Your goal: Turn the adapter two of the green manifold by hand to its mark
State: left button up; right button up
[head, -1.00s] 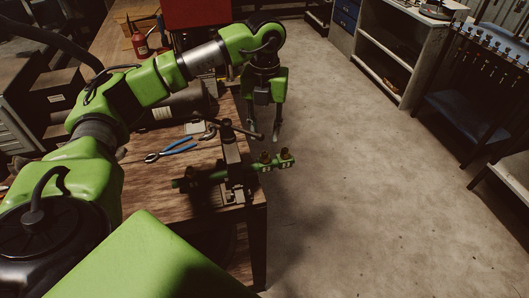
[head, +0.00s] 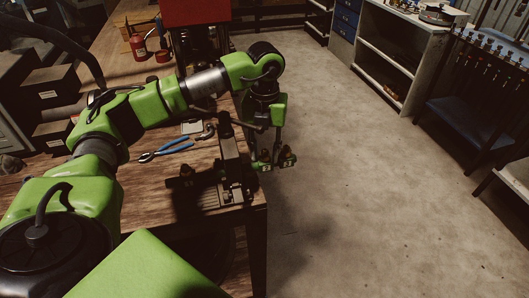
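The green manifold (head: 264,168) is clamped in a dark vise (head: 232,168) at the table's front right corner, with its right end sticking out past the table edge. Two brassy adapters stand on that end: an inner adapter (head: 265,156) and an outer adapter (head: 287,152). Another dark fitting (head: 187,171) shows left of the vise. My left gripper (head: 266,149) points down at the protruding end, its fingers apart, one on each side of the inner adapter. Contact cannot be told. The mark is too small to make out. My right gripper is not in view.
Blue-handled pliers (head: 166,151) lie on the wooden table (head: 150,203) left of the vise. The vise's dark bar (head: 243,123) stands close to my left gripper. The floor right of the table is clear.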

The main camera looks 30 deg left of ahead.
pick_arm(q)
grip_shut()
jog(key=n, duration=2)
jog(key=shift+n, duration=0.3)
grip_release()
jog(key=shift+w+f+n, duration=0.1)
jog(key=shift+n, duration=0.2)
jog(key=shift+a, duration=0.1)
